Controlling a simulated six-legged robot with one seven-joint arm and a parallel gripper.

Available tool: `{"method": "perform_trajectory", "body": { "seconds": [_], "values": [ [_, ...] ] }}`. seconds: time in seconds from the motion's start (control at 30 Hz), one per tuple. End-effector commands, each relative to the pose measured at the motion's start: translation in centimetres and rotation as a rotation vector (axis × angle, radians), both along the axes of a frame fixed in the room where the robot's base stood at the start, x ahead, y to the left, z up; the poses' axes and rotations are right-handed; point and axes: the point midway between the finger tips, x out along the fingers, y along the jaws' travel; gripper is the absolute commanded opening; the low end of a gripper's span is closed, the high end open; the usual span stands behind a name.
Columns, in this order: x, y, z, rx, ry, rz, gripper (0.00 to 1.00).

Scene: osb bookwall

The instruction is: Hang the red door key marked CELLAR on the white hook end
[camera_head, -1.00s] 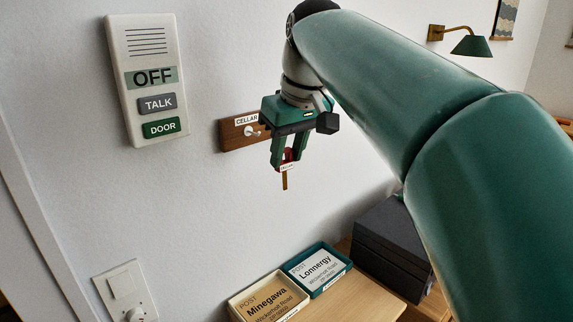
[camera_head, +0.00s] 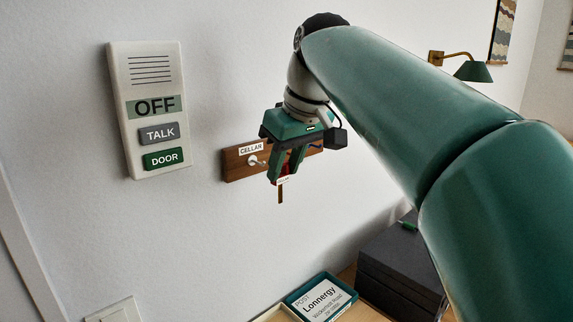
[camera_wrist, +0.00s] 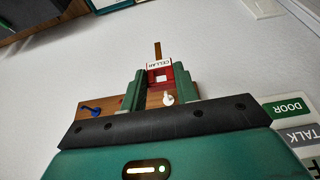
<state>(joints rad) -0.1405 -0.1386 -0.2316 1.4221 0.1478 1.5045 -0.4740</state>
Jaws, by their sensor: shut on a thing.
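My gripper (camera_head: 283,170) is shut on the red key (camera_wrist: 158,76), which has a white CELLAR tag and a brass shank. In the head view the shank (camera_head: 280,194) hangs downward below the fingers. The white hook (camera_head: 254,161) sticks out of a wooden rail (camera_head: 236,166) on the wall, under a CELLAR label (camera_head: 251,147). The key is just right of the hook and a little lower in the head view, seemingly apart from it. In the wrist view the white hook (camera_wrist: 168,98) shows close by the key and the fingers. The gripper hides part of the rail.
An intercom panel (camera_head: 149,108) is on the wall to the left. A blue hook (camera_wrist: 92,108) is farther along the rail. Below are a teal tray (camera_head: 330,312) with a Lonnergy card and a dark box (camera_head: 400,265). The wall between is bare.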

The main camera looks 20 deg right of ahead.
Motion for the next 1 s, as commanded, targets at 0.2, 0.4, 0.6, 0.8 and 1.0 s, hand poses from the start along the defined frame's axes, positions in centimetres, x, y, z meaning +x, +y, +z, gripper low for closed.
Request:
{"method": "perform_trajectory", "body": {
  "seconds": [0.2,0.4,0.6,0.8,1.0],
  "values": [
    [1.3,0.4,-0.2,0.0,0.003,-0.002,0.09],
    [2.4,0.8,-0.3,0.0,0.003,-0.003,0.09],
    [3.4,1.2,-0.4,0.0,0.003,-0.002,0.09],
    [4.4,1.7,-0.5,-0.001,0.003,-0.001,0.09],
    [5.3,2.0,-0.9,0.0,0.003,-0.001,0.09]
  ]
}}
